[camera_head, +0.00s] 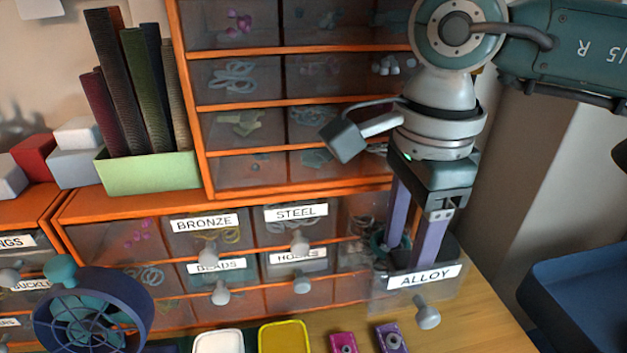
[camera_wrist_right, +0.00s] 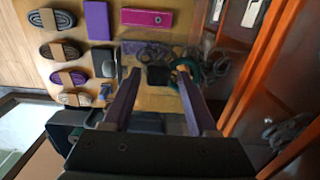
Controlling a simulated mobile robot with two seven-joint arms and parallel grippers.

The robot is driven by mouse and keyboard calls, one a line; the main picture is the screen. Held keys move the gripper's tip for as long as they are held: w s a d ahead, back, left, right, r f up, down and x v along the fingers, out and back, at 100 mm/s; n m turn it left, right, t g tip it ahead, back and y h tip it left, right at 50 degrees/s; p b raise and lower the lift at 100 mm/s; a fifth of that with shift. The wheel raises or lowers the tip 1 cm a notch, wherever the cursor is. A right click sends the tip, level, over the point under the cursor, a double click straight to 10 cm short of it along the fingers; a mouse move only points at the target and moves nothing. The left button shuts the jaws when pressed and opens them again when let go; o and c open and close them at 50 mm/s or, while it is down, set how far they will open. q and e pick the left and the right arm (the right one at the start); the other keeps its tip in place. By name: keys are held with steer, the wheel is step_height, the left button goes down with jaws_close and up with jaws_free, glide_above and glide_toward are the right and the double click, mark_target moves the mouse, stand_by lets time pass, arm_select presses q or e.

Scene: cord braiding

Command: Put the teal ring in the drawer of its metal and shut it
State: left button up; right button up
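The teal ring (camera_head: 378,243) lies inside the pulled-out drawer labelled ALLOY (camera_head: 391,295), toward its back left. In the right wrist view the teal ring (camera_wrist_right: 187,72) shows by the tip of one finger, partly covered by it. My right gripper (camera_head: 408,262) reaches down into this drawer with its purple fingers spread apart. In the right wrist view the right gripper (camera_wrist_right: 160,76) is open, with nothing clearly held between the fingers. Whether a finger touches the ring I cannot tell. My left gripper is not in view.
Closed drawers labelled BRONZE (camera_head: 206,235) and STEEL (camera_head: 297,225) are left of the open one. An orange-framed cabinet (camera_head: 290,108) rises behind. A blue fan (camera_head: 93,312), yellow tray (camera_head: 284,337) and small purple box (camera_head: 392,339) stand in front. A blue bin (camera_head: 575,300) is at right.

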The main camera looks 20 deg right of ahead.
steer(key=shift+o, duration=1.1)
steer(key=shift+r, duration=0.1)
step_height(320, 180, up, 10)
